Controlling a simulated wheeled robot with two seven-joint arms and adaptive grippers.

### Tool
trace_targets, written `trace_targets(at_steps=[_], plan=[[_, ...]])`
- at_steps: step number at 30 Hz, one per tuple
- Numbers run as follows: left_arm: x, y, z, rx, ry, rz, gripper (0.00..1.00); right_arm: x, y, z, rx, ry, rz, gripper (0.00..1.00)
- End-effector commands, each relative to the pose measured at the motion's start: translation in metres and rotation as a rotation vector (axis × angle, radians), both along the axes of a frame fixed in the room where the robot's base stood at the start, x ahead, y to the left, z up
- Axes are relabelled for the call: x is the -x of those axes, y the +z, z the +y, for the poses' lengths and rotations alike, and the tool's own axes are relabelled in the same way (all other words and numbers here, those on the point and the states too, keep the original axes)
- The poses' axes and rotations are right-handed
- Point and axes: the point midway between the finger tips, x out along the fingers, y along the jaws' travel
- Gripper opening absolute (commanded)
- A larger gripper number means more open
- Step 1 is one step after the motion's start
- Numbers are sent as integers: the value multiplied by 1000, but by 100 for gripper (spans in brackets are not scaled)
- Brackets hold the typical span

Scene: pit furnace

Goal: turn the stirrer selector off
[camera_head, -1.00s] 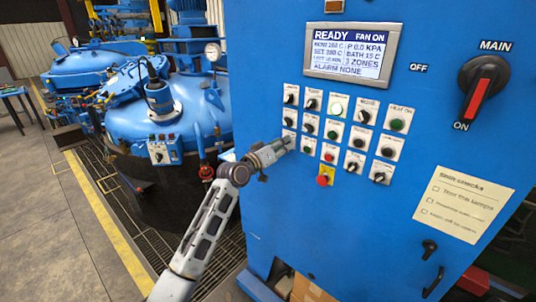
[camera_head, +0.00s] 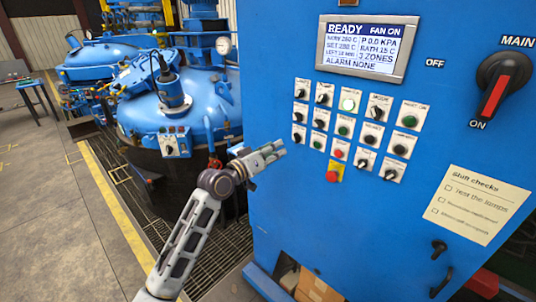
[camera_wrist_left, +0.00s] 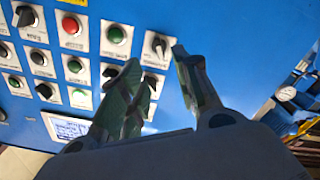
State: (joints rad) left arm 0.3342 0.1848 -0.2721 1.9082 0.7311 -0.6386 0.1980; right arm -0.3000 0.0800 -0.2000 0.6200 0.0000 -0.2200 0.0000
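The blue panel carries three rows of small knobs and buttons on white plates. The small labels are too blurred for me to read which one says stirrer. The bottom-left black selector (camera_head: 298,137) is the one nearest my left gripper (camera_head: 280,147), which is just left of it in the head view. In the wrist view this selector (camera_wrist_left: 158,45) has a slanted handle and shows between the two fingertips of my left gripper (camera_wrist_left: 156,57). The fingers are apart with nothing between them; they appear short of the knob. My right gripper is out of view.
A lit display (camera_head: 363,45) reads READY and FAN ON above the knobs. A red button on a yellow plate (camera_head: 334,172) lies below right. The large main switch (camera_head: 497,85) is at far right. Blue vessels (camera_head: 185,110) stand left; the space left of my gripper is free.

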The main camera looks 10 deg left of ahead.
Motion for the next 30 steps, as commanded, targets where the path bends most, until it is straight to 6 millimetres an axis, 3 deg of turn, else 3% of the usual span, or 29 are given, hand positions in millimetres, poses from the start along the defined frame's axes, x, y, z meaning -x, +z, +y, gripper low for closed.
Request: trace_targets(at_steps=[10,30], plan=[[18,0,14,-1,0,-1,32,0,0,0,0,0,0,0],[17,8,18,-25,21,-63,32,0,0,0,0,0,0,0]])
